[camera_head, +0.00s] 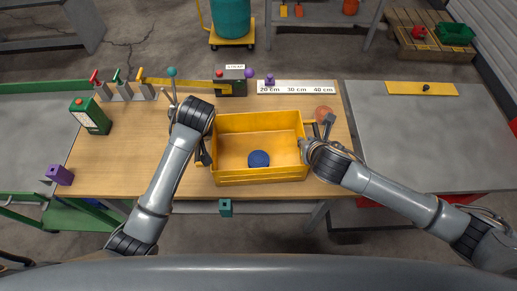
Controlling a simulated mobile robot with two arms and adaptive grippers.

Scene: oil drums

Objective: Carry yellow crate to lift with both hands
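The yellow crate (262,176) sits upright on the wooden tabletop (135,150) in the middle of the head view. A dark blue round thing (258,159) lies inside on its floor. My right gripper (315,133) is at the crate's right wall, its fingers spread apart; whether it touches the wall is unclear. My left gripper (195,140) is beside the crate's left wall, partly hidden by its own wrist; its opening does not show clearly. I cannot tell for certain which surface is the lift; a grey platform (425,140) stands right of the table.
An orange ball (324,114) lies close to my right gripper. A green timer-like box (90,116) and a purple block (60,175) are at the left. The grey platform is mostly clear.

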